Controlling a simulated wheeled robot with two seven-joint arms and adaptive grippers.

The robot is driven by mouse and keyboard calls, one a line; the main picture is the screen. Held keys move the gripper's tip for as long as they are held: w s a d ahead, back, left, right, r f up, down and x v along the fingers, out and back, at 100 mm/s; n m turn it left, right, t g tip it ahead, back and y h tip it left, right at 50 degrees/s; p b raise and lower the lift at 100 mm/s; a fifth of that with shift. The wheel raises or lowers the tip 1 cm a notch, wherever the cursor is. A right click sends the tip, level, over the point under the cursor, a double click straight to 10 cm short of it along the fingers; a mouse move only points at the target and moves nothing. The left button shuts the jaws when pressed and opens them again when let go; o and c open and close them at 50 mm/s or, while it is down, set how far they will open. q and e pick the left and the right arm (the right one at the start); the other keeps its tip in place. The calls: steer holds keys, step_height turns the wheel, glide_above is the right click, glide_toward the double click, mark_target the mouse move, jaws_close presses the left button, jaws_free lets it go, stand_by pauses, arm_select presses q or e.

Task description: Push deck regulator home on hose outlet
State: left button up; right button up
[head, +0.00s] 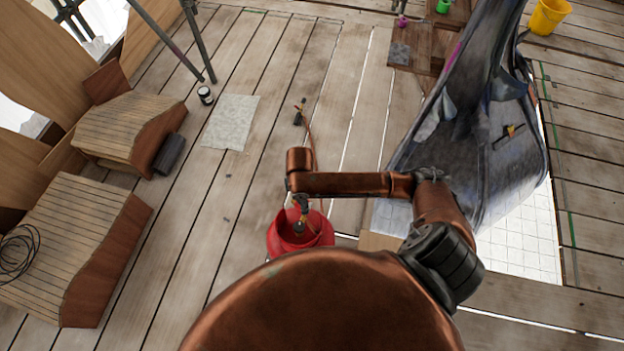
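A red gas bottle (276,243) stands on the deck just ahead of my body, its lower part hidden behind me. My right arm reaches in from the right, and its gripper (301,208) points down over the middle of the bottle's top. A small dark fitting with a brassy part (299,227) shows under the gripper; I cannot tell whether it is the regulator or the bottle's outlet, nor whether they touch. An orange hose (309,130) runs from a dark hand torch (298,117) and passes behind my arm. The fingers are too small to read. My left gripper is out of view.
Slatted wooden blocks (75,245) stand at the left. A grey sheet (231,122) and a small can (206,95) lie ahead-left. A large dark metal-skinned form (470,150) rises close on the right. A yellow bucket (547,16) stands far right. Deck boards between are mostly clear.

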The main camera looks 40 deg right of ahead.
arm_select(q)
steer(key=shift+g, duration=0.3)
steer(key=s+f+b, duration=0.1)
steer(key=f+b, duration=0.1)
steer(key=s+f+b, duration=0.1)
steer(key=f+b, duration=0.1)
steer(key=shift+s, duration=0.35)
arm_select(e)
steer(key=w+d+f+n, duration=1)
steer(key=d+f+n, duration=0.2)
steer(key=n, duration=0.9)
steer(key=shift+w+f+n, duration=0.2)
steer(key=shift+f+n, duration=0.1)
steer(key=shift+f, duration=0.6)
arm_select(q)
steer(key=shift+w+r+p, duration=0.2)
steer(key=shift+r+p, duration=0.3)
steer(key=shift+p, duration=0.05)
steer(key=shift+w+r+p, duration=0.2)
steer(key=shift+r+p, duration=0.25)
steer(key=shift+p, duration=0.1)
arm_select(e)
steer(key=shift+s+a, duration=1.9)
steer(key=shift+a, duration=0.25)
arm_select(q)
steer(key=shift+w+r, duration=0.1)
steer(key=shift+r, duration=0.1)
arm_select(e)
steer(key=shift+w+r, duration=0.1)
